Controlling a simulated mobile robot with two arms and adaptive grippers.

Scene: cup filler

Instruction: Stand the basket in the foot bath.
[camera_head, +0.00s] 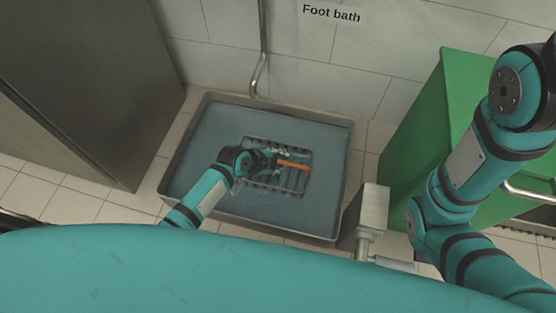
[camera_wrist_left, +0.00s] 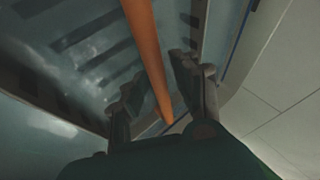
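The foot bath (camera_head: 225,120) is a wide, shallow metal basin of bluish water below a "Foot bath" sign. The grey slotted basket (camera_head: 293,181) is inside the bath, near its middle, and looks upright. Whether its base touches the bottom is hard to tell. Its orange handle (camera_head: 294,165) lies across the top. My left gripper (camera_head: 272,160) is at the handle's left part. In the left wrist view the handle (camera_wrist_left: 150,45) runs between the two fingers, which stand apart with a gap beside it. My right gripper is out of view.
A thin pipe (camera_head: 262,45) comes down the tiled wall behind the bath. A dark grey cabinet (camera_head: 85,90) stands at the left. A green cabinet (camera_head: 425,125) and a metal post (camera_head: 373,210) are at the right. My right arm is in front of the green cabinet.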

